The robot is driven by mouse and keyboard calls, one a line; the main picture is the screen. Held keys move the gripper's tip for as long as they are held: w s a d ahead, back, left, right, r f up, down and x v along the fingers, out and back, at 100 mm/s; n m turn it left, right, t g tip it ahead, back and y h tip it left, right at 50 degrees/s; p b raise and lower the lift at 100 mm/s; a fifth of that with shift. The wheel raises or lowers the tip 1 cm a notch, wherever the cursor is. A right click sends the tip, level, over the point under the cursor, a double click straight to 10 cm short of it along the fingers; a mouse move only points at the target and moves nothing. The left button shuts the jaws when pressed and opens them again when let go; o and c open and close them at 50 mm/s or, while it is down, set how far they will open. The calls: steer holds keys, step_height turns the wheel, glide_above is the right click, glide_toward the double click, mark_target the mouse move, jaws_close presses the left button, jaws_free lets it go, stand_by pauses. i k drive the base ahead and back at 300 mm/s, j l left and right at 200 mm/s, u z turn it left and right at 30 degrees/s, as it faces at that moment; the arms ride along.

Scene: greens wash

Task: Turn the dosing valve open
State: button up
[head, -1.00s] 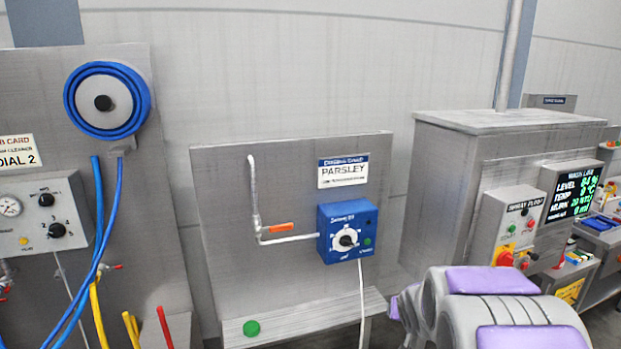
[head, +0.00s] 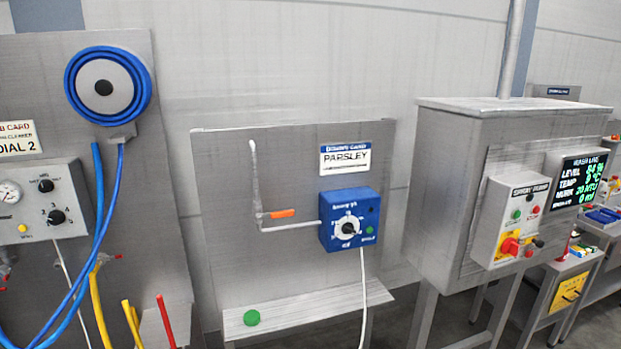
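The dosing station is a grey metal panel (head: 220,180) in the middle of the head view, with a sign (head: 345,159) reading PARSLEY. A blue dosing box (head: 365,240) with a round dial (head: 348,228) is fixed to it. A thin white pipe (head: 254,178) comes down the panel and bends right into the box. At the bend sits a valve with an orange lever handle (head: 283,213), which lies about level, along the horizontal run of pipe. My gripper is out of view.
A ledge (head: 300,314) with a green button (head: 252,317) juts out below the panel. To the left, a hose reel (head: 138,92) hangs above blue and yellow hoses. To the right stands a grey metal cabinet (head: 440,180) with a control box and a display (head: 580,181).

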mark_target(290, 212)
steer(key=i+j, duration=0.15)
steer(key=j, duration=0.25)
steer(key=i+j, duration=0.1)
steer(key=j, duration=0.25)
steer(key=i+j, duration=0.15)
steer(key=j, duration=0.25)
